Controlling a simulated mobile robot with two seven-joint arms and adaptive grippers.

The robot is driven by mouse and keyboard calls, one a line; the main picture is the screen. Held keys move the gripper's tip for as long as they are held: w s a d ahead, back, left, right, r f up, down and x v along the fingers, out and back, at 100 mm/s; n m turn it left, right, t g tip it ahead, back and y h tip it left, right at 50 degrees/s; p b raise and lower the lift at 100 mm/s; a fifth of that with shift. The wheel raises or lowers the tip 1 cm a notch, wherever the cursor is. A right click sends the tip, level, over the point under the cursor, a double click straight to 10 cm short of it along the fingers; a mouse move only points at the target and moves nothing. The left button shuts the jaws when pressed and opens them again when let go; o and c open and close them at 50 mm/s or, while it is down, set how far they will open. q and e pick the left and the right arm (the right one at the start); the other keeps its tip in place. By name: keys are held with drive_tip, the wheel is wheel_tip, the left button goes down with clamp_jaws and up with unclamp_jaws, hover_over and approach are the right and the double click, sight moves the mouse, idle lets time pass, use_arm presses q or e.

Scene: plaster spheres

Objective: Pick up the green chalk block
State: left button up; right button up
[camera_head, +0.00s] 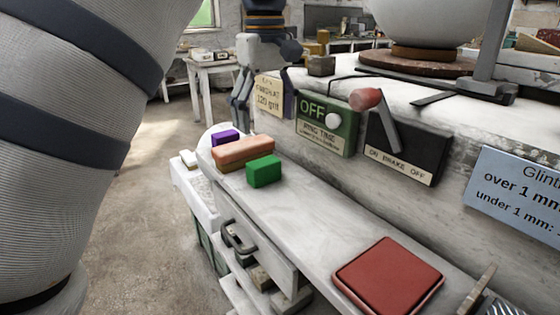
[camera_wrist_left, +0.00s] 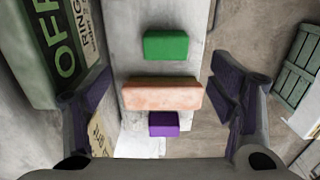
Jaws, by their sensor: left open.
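The green chalk block (camera_head: 264,171) lies on the narrow white ledge, in front of a longer salmon-coloured bar and a purple block. In the left wrist view the green block (camera_wrist_left: 166,45) is above the bar, toward the top of the picture. My left gripper (camera_head: 263,104) is open and empty, pointing down beyond the blocks at the ledge's far end. In the left wrist view its fingers (camera_wrist_left: 163,88) stand wide apart on either side of the salmon bar's line, touching nothing. My right gripper is not in view.
The salmon bar (camera_head: 243,152) and purple block (camera_head: 225,138) are close to the green block. A red pad (camera_head: 389,276) lies nearer on the ledge (camera_head: 310,222). A panel with a green OFF sign (camera_head: 326,124) and red-knobbed lever (camera_head: 372,101) rises along the right.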

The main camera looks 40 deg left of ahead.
sight(264, 161)
use_arm(q)
drive_tip(key=f, duration=1.1)
drive_tip(key=shift+s+a, duration=0.25)
drive_tip(key=shift+s, duration=0.1)
drive_tip(key=c, duration=1.4)
